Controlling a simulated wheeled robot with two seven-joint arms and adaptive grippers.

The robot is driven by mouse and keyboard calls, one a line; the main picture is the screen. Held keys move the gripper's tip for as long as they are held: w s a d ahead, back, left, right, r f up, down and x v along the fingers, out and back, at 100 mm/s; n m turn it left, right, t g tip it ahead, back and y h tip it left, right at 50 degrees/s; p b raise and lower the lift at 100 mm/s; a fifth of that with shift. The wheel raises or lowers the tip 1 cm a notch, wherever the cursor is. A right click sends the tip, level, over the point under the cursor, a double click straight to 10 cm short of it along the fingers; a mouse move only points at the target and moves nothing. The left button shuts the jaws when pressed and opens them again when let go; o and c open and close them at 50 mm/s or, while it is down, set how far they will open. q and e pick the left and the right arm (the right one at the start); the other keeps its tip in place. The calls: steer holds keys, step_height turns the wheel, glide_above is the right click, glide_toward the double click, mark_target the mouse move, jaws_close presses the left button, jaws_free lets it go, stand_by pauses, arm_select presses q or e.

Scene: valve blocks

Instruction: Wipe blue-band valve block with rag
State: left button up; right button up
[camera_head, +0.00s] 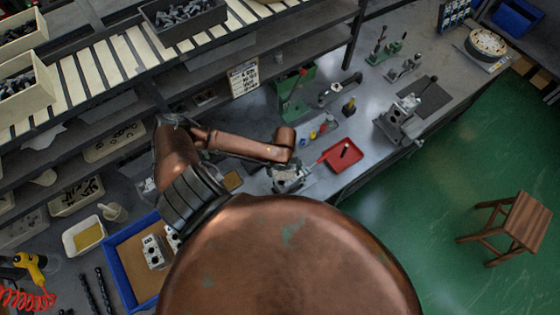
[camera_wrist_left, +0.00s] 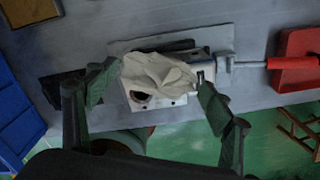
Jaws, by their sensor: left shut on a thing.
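My left gripper (camera_wrist_left: 158,92) has one dark finger on each side of a crumpled off-white rag (camera_wrist_left: 160,72) and is shut on it. The rag lies over the top of a pale grey valve block (camera_wrist_left: 175,100) on the bench. My right gripper is not in view.
A blue tray (camera_head: 125,270) with other valve blocks (camera_head: 153,252) stands at the left. A wooden stool (camera_head: 515,222) is on the green floor.

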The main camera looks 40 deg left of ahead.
arm_select(q)
steer(key=shift+w+a, duration=0.1)
steer(key=shift+a, duration=0.5)
step_height(320, 180, up, 2)
steer(key=shift+d+r+p, duration=0.1)
steer(key=shift+r+p, duration=0.1)
steer(key=shift+p, duration=0.9)
step_height(320, 180, up, 2)
steer(key=shift+r+p, duration=0.1)
steer(key=shift+p, duration=1)
steer(key=shift+r+p, duration=0.6)
steer(key=shift+p, duration=0.15)
steer(key=shift+w+r, duration=0.1)
steer(key=shift+r, duration=0.15)
steer(key=shift+d+r, duration=0.1)
steer(key=shift+r, duration=0.7)
steer(key=shift+b, duration=0.3)
